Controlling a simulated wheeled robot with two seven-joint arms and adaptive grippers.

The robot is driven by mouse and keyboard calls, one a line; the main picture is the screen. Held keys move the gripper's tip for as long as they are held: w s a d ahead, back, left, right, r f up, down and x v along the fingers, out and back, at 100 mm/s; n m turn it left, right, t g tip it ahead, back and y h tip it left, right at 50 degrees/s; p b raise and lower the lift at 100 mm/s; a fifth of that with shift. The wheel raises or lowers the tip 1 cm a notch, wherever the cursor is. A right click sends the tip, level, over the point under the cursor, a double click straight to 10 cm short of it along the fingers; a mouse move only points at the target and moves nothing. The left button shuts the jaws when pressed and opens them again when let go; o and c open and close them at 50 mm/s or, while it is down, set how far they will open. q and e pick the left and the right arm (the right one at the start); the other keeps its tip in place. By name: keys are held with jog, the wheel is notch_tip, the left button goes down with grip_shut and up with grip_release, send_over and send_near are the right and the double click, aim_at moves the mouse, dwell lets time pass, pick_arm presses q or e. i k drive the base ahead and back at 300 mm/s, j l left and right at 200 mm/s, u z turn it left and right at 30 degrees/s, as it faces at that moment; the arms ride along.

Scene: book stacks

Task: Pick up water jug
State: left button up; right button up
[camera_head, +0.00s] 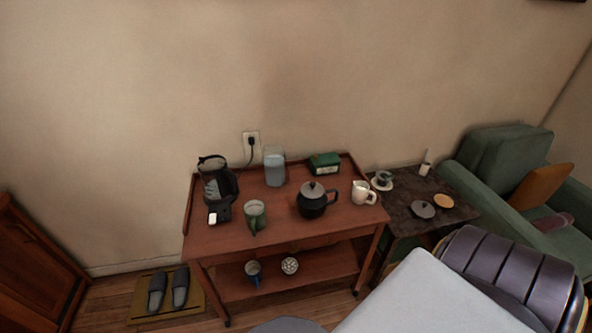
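A clear glass jug (274,170) with pale bluish water stands upright at the back of the red-brown wooden cart (290,232), close to the wall. No handle can be made out on it. A dark electric kettle (216,188) with a clear side stands to its left. A green mug (255,214) stands in front and a little left of the jug. A dark teapot with a grey lid (313,200) stands to the right and in front. Neither of my grippers shows in the head view.
A green box (324,163) and a white pitcher (362,192) stand on the cart's right side. A blue mug (253,271) and a patterned ball-like item (289,265) are on the lower shelf. A dark side table (405,212) adjoins at right, beside a green armchair (505,163).

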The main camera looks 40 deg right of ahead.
aim_at(276, 171)
jog(key=i+j+z, duration=0.15)
jog(key=j+z, duration=0.15)
jog(key=z, duration=0.15)
jog(key=j+z, duration=1.05)
jog(key=j, duration=0.2)
jog(key=i, duration=0.05)
